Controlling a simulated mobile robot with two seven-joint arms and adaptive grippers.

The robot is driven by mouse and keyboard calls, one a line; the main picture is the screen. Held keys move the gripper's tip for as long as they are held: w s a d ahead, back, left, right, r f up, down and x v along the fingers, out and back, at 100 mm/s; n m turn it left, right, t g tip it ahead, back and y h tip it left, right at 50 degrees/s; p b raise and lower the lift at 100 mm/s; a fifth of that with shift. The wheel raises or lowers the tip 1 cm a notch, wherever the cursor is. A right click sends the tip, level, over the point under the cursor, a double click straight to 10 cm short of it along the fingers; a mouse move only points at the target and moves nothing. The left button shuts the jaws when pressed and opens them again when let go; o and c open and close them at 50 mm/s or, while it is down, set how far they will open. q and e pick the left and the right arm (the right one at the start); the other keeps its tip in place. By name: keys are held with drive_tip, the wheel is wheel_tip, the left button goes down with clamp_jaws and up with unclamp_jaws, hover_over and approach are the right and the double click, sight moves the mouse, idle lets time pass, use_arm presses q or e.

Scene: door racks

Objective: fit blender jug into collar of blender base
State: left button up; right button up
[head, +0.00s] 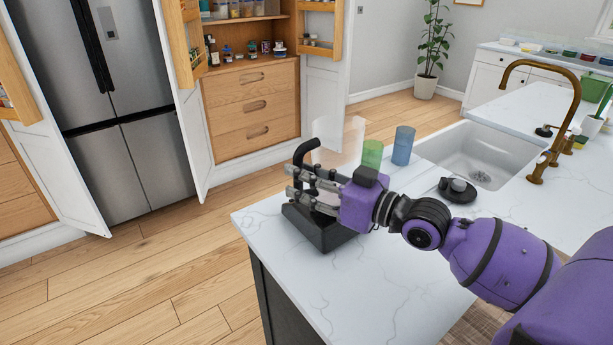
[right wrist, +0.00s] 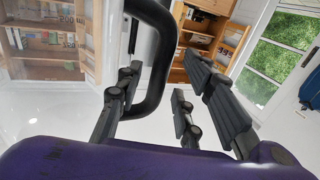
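The blender jug (head: 343,141) is clear with a black handle (head: 303,153) on its left side. It stands roughly upright over the black blender base (head: 318,232), on the counter near its left corner. My right gripper (head: 305,186) is in front of the jug's lower part and hides the collar, so I cannot tell how the jug sits in it. In the right wrist view the handle (right wrist: 160,75) loops between the spread fingers (right wrist: 165,105), with a gap to the right-hand ones. The right gripper looks open. My left gripper is not in view.
A green cup (head: 372,154) and a blue cup (head: 403,146) stand behind the gripper, near the sink (head: 480,150). A small black round item (head: 458,189) lies to the right. The front of the white counter (head: 370,290) is clear.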

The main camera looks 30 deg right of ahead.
drive_tip(key=v, duration=1.2)
idle(0.3)
drive_tip(key=shift+a, duration=0.1)
idle(0.6)
